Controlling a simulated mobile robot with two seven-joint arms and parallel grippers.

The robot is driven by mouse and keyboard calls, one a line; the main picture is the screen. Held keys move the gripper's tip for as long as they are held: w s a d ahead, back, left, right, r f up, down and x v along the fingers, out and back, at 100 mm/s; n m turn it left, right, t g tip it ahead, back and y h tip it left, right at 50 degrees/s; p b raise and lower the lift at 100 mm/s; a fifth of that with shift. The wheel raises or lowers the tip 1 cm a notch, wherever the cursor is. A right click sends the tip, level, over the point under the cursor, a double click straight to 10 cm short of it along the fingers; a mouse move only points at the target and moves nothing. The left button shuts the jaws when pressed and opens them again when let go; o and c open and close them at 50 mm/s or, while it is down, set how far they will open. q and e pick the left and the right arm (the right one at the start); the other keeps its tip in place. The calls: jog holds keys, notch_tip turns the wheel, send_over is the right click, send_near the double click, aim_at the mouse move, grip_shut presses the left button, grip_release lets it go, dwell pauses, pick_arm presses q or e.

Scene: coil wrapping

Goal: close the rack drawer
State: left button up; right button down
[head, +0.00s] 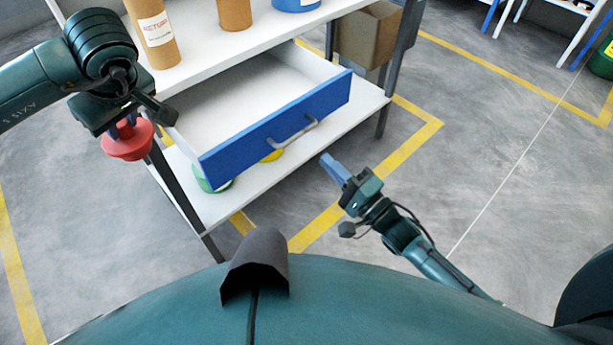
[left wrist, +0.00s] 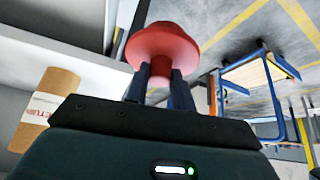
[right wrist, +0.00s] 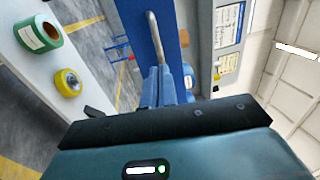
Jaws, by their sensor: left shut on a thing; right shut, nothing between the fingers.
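The rack drawer (head: 240,98) is pulled out and empty, with its blue front (head: 285,125) facing me. A grey bar handle (head: 292,131) is fixed to the front; the handle (right wrist: 154,36) also shows in the right wrist view. My right gripper (head: 328,163) is shut and empty, to the lower right of the handle and apart from it in the head view. In the right wrist view its fingers (right wrist: 168,85) point at the drawer front. My left gripper (head: 128,128) is shut on a red knob-like piece (left wrist: 163,45), left of the drawer.
The white rack (head: 205,50) carries tan cylinders (head: 156,38) and a blue one (head: 295,3) on its upper shelf. A green spool (right wrist: 38,34) and a yellow spool (right wrist: 68,82) rest on the lower shelf. A cardboard box (head: 366,38) stands behind.

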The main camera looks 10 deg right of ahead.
pick_arm(q)
jog(key=shift+f, duration=0.15)
pick_arm(e)
jog(key=x, duration=0.6)
jog(key=shift+w+a, duration=0.1)
jog(key=shift+a, duration=0.05)
